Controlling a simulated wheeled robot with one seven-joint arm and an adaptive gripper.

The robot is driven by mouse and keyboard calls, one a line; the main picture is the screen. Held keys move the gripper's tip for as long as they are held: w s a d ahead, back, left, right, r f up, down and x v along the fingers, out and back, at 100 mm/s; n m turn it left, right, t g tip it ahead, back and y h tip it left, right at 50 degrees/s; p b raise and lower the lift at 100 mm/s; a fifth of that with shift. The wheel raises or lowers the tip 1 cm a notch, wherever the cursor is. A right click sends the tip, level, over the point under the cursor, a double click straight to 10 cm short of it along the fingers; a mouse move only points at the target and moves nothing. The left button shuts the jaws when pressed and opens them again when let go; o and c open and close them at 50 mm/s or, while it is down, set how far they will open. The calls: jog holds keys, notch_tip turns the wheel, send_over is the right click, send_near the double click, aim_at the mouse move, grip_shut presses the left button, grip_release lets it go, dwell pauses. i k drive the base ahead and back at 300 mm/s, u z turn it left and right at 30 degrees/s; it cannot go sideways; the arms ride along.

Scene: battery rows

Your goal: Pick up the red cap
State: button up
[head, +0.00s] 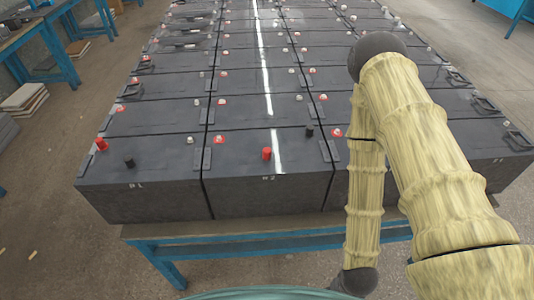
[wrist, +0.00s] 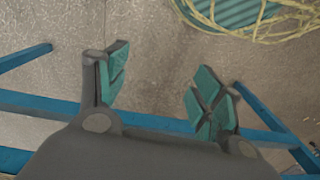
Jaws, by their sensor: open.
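Two red caps stand upright on the front row of dark batteries in the head view: one red cap (head: 267,153) on the middle battery marked 2, another red cap (head: 102,144) on the left battery marked 1. My gripper (wrist: 158,82) is open and empty in the wrist view, its green-padded fingers spread over bare floor. No cap shows in that view. In the head view my arm bends down on the right and its dark end is at the bottom edge, in front of the bench and well away from both caps; the fingers are not visible there.
Black caps stand on the left battery (head: 129,162) and the middle battery (head: 309,131). The batteries sit on a bench with a blue frame (head: 275,245); blue bars (wrist: 40,106) also show in the wrist view. My arm hides part of the right front battery (head: 490,165).

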aim_at(266, 151)
jog(key=u, duration=2.3)
jog(key=k, duration=1.25)
jog(key=z, duration=1.1)
